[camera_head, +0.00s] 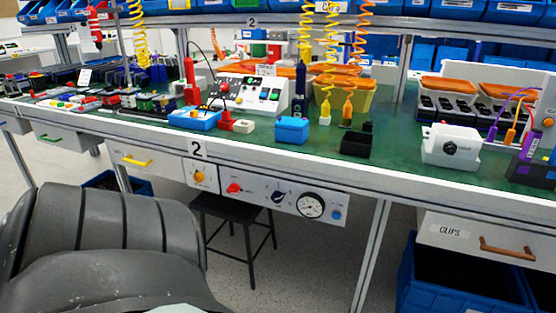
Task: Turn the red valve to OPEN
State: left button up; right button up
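A small red knob (234,188), which looks like the red valve, sits on the white panel (262,182) under the front edge of the bench. It appears as a short red lever shape with its longer part toward the right. The lettering around it is too small to read, so I cannot tell which mark it points at. Nothing touches it. Neither gripper is in view; only a large grey part of my own arm fills the lower left.
On the same panel are a dark rotary knob (278,196), a round gauge (310,205) and a blue button (337,215). A yellow knob (199,177) sits to the left. A black stool (235,208) stands below. The green benchtop (395,163) above is crowded.

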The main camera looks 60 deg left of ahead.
aim_at(234, 189)
jog(key=j+u, duration=0.15)
jog(key=u, duration=1.6)
jog(key=k+j, duration=0.05)
